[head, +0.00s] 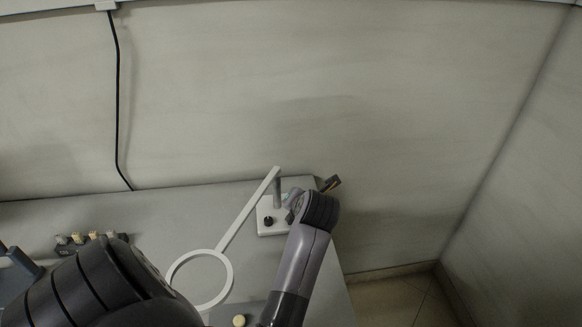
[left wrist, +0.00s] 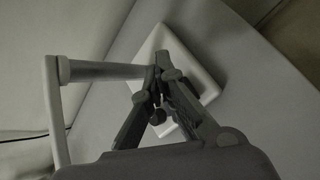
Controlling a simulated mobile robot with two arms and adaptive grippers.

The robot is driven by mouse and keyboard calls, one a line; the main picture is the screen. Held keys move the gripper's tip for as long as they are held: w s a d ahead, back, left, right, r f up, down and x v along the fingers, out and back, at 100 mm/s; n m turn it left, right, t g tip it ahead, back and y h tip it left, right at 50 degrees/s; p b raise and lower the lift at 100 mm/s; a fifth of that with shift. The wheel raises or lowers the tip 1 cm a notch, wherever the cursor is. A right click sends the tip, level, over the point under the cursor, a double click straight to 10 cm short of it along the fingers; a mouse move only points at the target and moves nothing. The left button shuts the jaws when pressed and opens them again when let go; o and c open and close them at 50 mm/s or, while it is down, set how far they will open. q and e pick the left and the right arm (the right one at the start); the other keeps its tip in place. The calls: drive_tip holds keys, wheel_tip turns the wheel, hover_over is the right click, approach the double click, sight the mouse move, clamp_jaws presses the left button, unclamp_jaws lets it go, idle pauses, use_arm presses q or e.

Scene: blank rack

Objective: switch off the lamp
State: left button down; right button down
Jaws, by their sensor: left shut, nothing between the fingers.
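The lamp stands on the grey table, with a white ring head (head: 200,278), a slanting white arm (head: 250,208) and a white base (head: 267,225). A small black knob (head: 268,221) sits on the base. The ring shows no clear glow. My left gripper (head: 293,198) is at the right side of the base, partly hidden by its own wrist. In the left wrist view its fingers (left wrist: 162,62) are shut and empty, over the white base (left wrist: 185,42), beside the grey post (left wrist: 105,71). I cannot tell whether they touch the lamp. My right gripper is not in view.
The grey table (head: 165,215) ends just right of the lamp, with floor (head: 395,298) beyond. A dark strip with several beige pegs (head: 92,240) lies at left. A beige round piece (head: 239,320) is at the bottom. A black cable (head: 117,100) runs down the wall.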

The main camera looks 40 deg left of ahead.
use_arm(q)
wheel_tip(320, 180, up, 5)
drive_tip(key=p, duration=0.4)
drive_tip(key=shift+d+f, duration=0.1)
drive_tip(key=shift+d, duration=0.05)
drive_tip(key=shift+f, duration=0.1)
